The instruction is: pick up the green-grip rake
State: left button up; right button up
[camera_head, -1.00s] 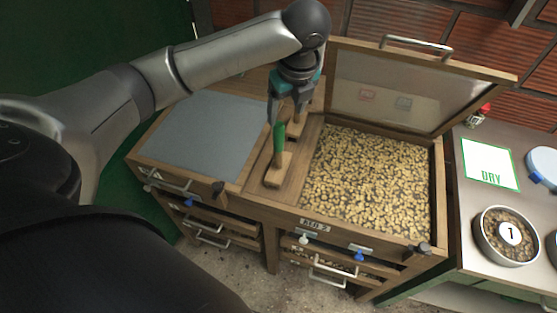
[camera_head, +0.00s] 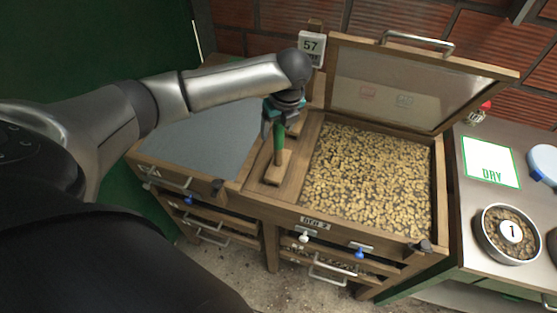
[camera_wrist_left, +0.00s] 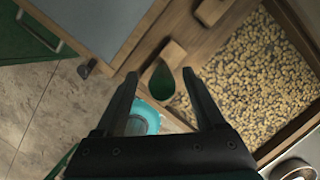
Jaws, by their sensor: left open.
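The green-grip rake stands with its green grip (camera_head: 279,139) upright and its wooden head (camera_head: 277,169) on the wooden divider between the two bins. My left gripper (camera_head: 280,123) is over the top of the grip, pointing down, with its fingers partly hidden in the head view. In the left wrist view the gripper (camera_wrist_left: 159,76) is open, and the end of the green grip (camera_wrist_left: 161,84) shows between the fingertips with space on both sides. The wooden head (camera_wrist_left: 173,52) lies just beyond it. My right gripper is not in view.
A second wooden block (camera_wrist_left: 211,10) lies behind the rake on the divider. The right bin (camera_head: 365,185) holds pale beans, its framed lid (camera_head: 405,90) raised. The left bin has a grey cover (camera_head: 205,140). A counter at right carries a numbered bowl (camera_head: 507,234) and a DRY sign (camera_head: 490,162).

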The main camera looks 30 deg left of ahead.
aim_at(279, 149)
pick_arm(q)
jog(key=shift+x, duration=1.7)
jog(key=shift+d, duration=0.1)
grip_shut()
jog(key=shift+w, duration=0.1)
